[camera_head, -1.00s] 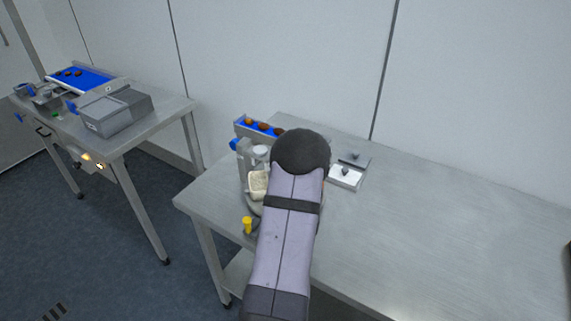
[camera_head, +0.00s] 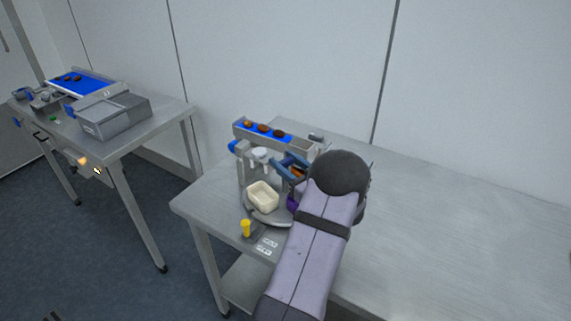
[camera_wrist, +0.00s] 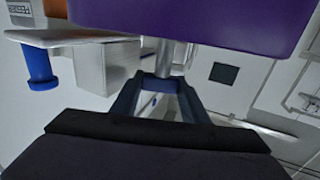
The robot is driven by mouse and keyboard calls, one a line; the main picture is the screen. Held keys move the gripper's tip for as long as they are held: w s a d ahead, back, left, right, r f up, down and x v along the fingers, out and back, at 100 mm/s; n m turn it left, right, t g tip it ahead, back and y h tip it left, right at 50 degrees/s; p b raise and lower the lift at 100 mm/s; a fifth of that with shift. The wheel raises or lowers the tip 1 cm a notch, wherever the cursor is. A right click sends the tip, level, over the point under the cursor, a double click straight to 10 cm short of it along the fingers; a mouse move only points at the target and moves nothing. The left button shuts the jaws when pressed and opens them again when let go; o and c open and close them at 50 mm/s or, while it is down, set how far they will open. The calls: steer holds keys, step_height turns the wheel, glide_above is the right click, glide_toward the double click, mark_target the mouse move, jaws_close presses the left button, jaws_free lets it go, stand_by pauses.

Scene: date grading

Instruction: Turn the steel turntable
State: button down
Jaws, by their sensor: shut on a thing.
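The steel turntable (camera_head: 272,219) is a round plate near the left end of the bench, partly hidden by my arm. A cream tub (camera_head: 262,194) stands on it, with a purple tub (camera_head: 292,203) to its right, mostly covered by my arm. In the wrist view the purple tub (camera_wrist: 190,25) fills the top, close to the camera. My gripper (camera_wrist: 160,88) is under it, its dark fingers closed around a thin steel post (camera_wrist: 165,58). The post's upper end is hidden by the tub.
A blue conveyor (camera_head: 263,131) with dark dates stands behind the turntable. A yellow knob (camera_head: 245,228) and white labels (camera_head: 267,246) are at the bench's front left. A second bench (camera_head: 165,115) with a grey box is further left. The bench's right side is bare.

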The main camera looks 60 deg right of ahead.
steer(key=shift+d+r+n+t+y+b, duration=0.1)
steer(key=shift+n+t+y+b, duration=0.25)
steer(key=shift+n+y, duration=0.75)
steer(key=shift+r+n+t+y+b, duration=0.1)
steer(key=shift+n+t+y+b, duration=0.3)
steer(key=shift+y, duration=1.1)
steer(key=shift+n+g+y, duration=0.25)
steer(key=shift+n+y, duration=0.25)
steer(key=c, duration=1.3)
jaws_free()
steer(key=shift+c, duration=0.2)
steer(key=shift+s+f, duration=0.1)
steer(key=shift+f, duration=0.05)
steer(key=shift+s+b, duration=0.2)
steer(key=shift+b, duration=0.2)
steer(key=s+b, duration=0.2)
steer(key=s, duration=0.4)
steer(key=shift+s, duration=0.35)
